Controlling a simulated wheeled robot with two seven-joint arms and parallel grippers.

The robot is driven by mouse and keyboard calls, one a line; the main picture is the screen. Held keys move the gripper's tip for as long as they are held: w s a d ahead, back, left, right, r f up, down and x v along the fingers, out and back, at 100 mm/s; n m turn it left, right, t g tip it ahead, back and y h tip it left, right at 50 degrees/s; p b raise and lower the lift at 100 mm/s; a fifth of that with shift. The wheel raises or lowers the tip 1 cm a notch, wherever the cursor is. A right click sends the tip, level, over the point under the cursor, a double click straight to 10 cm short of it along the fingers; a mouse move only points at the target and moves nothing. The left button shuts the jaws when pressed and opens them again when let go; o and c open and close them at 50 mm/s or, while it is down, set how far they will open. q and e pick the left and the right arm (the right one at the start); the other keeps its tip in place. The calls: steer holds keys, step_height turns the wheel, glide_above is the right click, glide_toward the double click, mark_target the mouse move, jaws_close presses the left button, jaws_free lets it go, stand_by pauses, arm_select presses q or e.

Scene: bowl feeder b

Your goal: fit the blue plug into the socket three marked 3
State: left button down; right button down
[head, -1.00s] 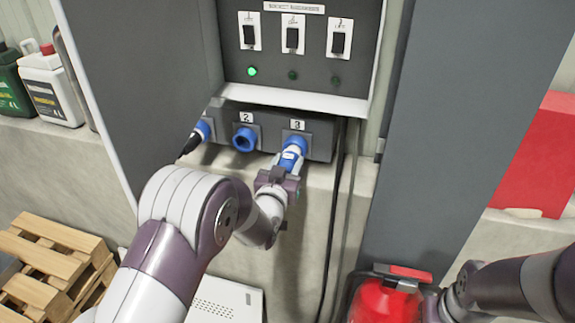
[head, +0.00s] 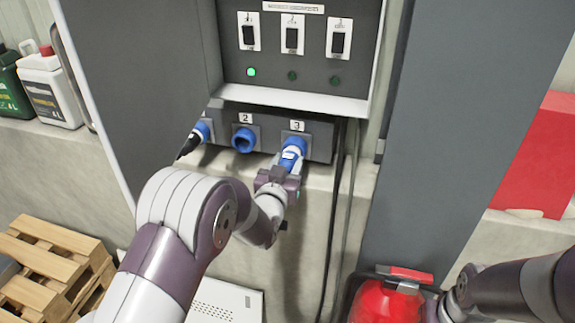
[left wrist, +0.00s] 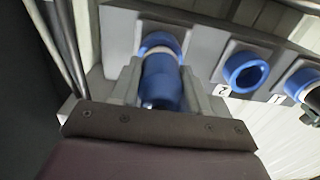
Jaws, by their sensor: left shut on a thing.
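The blue plug (head: 290,160) has a white band and is at the socket marked 3 (head: 297,139), in line with it; how deep it sits I cannot tell. My left gripper (head: 280,177) is shut on the plug's body from below. In the left wrist view the plug (left wrist: 163,84) stands between my left gripper's fingers (left wrist: 160,90), its front end meeting the blue ring of the socket (left wrist: 160,42). My right gripper is not clearly in view; only my right arm shows at the lower right.
Socket 2 (head: 245,138) is empty. Socket 1 (head: 203,130) holds another blue plug with a black cable. Above are three switches, with a lit green lamp (head: 252,71) under the first. Black cables hang right of socket 3.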

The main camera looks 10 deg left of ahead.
arm_select(q)
steer(key=shift+w+b, duration=0.55)
steer(key=shift+b, duration=0.3)
stand_by(1.3)
steer(key=shift+r+b, duration=0.2)
steer(key=shift+b, duration=0.2)
stand_by(0.8)
